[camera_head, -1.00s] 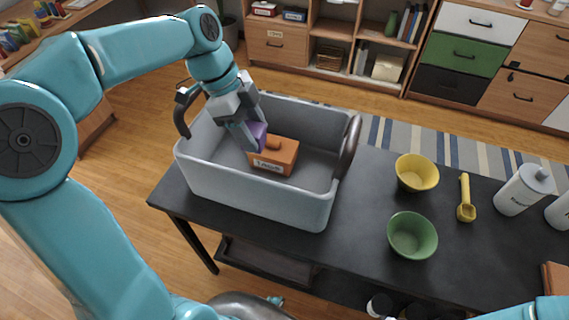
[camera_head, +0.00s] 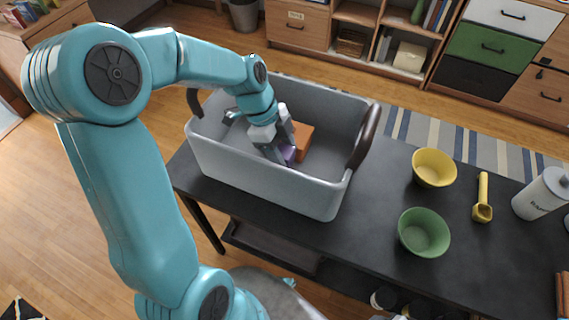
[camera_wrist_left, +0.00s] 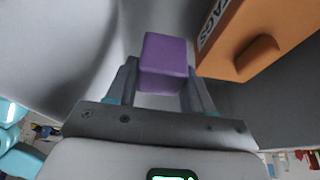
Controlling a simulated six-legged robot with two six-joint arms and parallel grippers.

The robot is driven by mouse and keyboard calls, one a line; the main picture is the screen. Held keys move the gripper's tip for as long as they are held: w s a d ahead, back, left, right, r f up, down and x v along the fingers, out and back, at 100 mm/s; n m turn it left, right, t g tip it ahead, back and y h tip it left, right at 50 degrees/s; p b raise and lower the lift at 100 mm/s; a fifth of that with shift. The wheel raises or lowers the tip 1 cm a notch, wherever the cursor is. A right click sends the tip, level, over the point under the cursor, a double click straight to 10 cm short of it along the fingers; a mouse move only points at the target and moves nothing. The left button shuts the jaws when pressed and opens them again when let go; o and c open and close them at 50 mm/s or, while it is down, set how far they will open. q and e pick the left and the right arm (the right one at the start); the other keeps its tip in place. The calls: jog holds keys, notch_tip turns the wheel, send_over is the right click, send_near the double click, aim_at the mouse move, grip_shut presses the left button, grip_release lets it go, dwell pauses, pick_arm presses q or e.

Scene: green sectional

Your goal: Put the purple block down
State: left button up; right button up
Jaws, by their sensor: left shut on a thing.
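The purple block (camera_head: 288,153) is between the fingers of my left gripper (camera_head: 283,152), low inside the grey bin (camera_head: 262,187). In the left wrist view the purple block (camera_wrist_left: 165,62) shows between the two fingertips, which are shut on it. An orange box (camera_head: 302,138) with a label lies in the bin beside the block. In the wrist view the orange box (camera_wrist_left: 258,35) is to the right, close to the block. I cannot tell whether the block touches the bin floor. My right gripper is not in view.
The bin stands on a black table (camera_head: 365,245) and has dark handles at its ends. A yellow bowl (camera_head: 434,168), a green bowl (camera_head: 424,234), a yellow scoop (camera_head: 482,198) and a white bottle (camera_head: 541,194) stand to the right. Bin walls surround the gripper.

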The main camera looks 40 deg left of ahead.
pick_arm(q)
notch_tip(320, 180, down, 6)
jog(key=shift+w+r, duration=0.1)
jog(key=shift+w, duration=0.05)
jog(key=shift+b, duration=0.3)
jog(key=shift+f, duration=0.2)
jog(key=o, duration=0.7)
jog(key=shift+o, duration=0.2)
jog(key=shift+r, duration=0.1)
